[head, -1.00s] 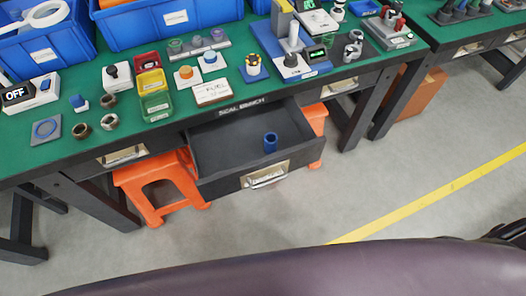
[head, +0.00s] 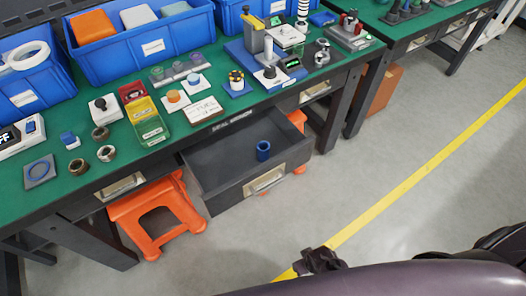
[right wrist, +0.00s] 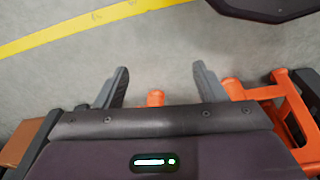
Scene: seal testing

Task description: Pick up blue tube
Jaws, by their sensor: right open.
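The blue tube (head: 263,151) is a short, hollow cylinder standing upright in the open grey drawer (head: 215,172) under the bench, toward the drawer's right side. In the right wrist view, my right gripper (right wrist: 161,84) is open, with its two grey fingers wide apart and nothing between them but floor and a bit of orange behind. The blue tube does not show in that view. In the head view, a dark part of my arm (head: 320,261) shows at the bottom, in front of the drawer and apart from it. My left gripper is not in view.
The green bench top (head: 85,185) holds blue bins (head: 150,46), rings, a yellow-green box (head: 147,120) and small testers. An orange stool (head: 160,215) stands left of the drawer. The grey floor in front of the drawer is clear, crossed by a yellow line (head: 400,188).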

